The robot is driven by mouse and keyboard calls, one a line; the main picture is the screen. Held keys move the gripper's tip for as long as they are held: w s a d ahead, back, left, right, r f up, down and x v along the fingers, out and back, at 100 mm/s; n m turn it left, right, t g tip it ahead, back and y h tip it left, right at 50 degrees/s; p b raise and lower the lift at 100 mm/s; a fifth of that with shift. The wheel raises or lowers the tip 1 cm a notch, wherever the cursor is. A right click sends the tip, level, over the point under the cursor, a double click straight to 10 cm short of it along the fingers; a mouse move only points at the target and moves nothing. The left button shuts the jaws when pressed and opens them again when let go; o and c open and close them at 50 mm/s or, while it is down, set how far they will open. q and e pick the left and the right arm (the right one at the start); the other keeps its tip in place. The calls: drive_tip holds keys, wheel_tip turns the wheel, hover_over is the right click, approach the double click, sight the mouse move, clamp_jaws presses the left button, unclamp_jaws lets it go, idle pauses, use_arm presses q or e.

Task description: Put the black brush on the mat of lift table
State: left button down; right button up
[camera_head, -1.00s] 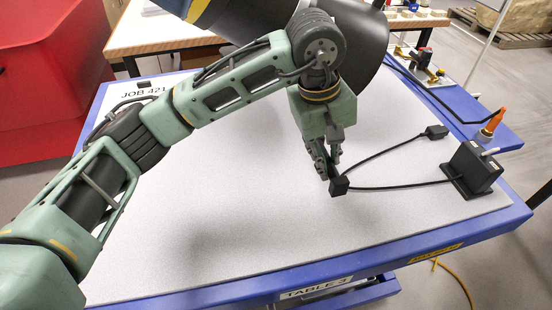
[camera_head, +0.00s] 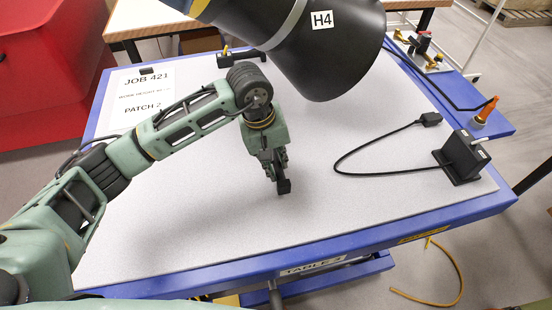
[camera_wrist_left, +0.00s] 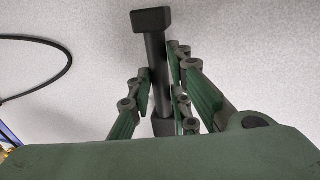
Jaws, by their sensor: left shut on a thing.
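The black brush (camera_head: 284,187) is in my left gripper (camera_head: 274,163). In the left wrist view the brush (camera_wrist_left: 154,65) is a dark bar with a wider block at its far end, between the fingers of the left gripper (camera_wrist_left: 160,80). The fingers are shut on it. The pale speckled mat (camera_head: 200,235) covers the top of the blue lift table (camera_head: 460,211). The brush is over the middle of the mat; I cannot tell whether its lower end touches. My right gripper is not in view.
A large black hood (camera_head: 335,55) marked H4 hangs over the far side. A black box (camera_head: 466,158) with a looped cable (camera_head: 345,170) stands at the right edge. A JOB 421 sheet (camera_head: 140,95) lies at the far left. The front of the mat is clear.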

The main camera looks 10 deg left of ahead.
use_arm(q)
drive_tip(key=shift+f, duration=0.75)
drive_tip(key=c, duration=1.6)
unclamp_jaws()
drive_tip(key=shift+r, duration=0.1)
drive_tip(key=shift+c, duration=0.2)
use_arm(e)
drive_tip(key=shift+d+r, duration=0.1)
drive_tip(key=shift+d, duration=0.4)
